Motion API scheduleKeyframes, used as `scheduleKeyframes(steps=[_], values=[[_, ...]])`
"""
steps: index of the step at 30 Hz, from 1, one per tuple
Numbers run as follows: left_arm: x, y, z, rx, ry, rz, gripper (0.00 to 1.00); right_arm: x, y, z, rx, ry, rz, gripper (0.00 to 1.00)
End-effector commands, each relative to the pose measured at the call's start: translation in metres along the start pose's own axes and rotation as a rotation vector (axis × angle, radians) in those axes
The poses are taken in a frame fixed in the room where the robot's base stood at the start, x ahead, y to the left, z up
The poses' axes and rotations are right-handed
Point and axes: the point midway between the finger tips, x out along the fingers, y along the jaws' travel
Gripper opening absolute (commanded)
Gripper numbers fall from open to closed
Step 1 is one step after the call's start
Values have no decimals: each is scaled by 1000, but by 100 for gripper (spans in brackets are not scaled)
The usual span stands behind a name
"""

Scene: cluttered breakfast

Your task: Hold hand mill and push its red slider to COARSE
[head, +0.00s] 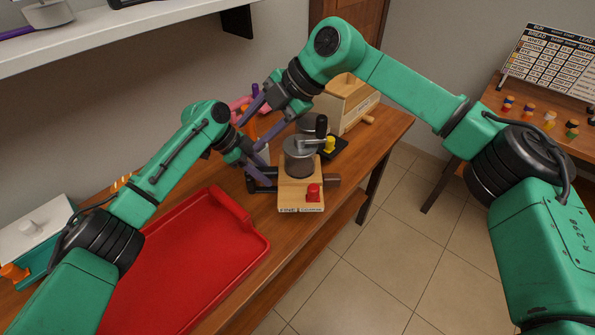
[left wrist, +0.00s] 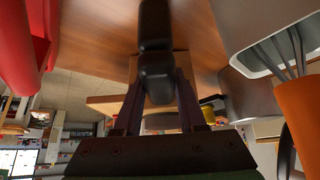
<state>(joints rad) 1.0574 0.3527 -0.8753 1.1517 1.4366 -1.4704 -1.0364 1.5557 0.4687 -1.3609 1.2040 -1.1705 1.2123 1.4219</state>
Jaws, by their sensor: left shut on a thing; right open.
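The hand mill (head: 300,165) stands on the wooden table, with a wooden base, a grey drum and a crank with a black knob. Its red slider (head: 313,192) sits on the right part of the base, above a front label reading FINE at left and a smaller, blurred word at right. Dark handles stick out at both sides. My left gripper (head: 255,172) is shut on the left black handle (left wrist: 155,55), which lies between its fingers in the left wrist view. My right gripper (head: 258,112) is open, behind and left of the mill, apart from the slider.
A red tray (head: 256,247) lies left of the mill. A wooden box (head: 345,100) and a yellow-topped thing (head: 329,144) stand behind it. An orange utensil (left wrist: 298,110) and a grey container stand near my left gripper. A white shelf (head: 130,35) overhangs the upper left.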

Motion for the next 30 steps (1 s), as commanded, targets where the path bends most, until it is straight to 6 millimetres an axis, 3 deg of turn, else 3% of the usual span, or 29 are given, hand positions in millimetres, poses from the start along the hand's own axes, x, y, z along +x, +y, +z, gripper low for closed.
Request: scheduleKeyframes(steps=[3,10,14,17,19,22,24,26,30], values=[[0,0,0,-1,0,-1,0,-34,62,-18,21,129,304,56],[0,0,0,-1,0,-1,0,-133,162,-40,167,303,818,56],[0,0,0,-1,0,-1,0,-200,204,-30,354,370,1091,56],[0,0,0,-1,0,-1,0,-250,223,0,596,382,1285,56],[0,0,0,-1,0,-1,0,-270,225,33,816,352,1378,56],[0,0,0,-1,0,-1,0,-272,208,80,1153,245,1409,56],[0,0,0,-1,0,-1,0,-255,185,104,1383,131,1352,56],[0,0,0,-1,0,-1,0,-234,158,116,1560,7,1254,56],[0,0,0,-1,0,-1,0,-185,88,112,1820,-285,936,56]])
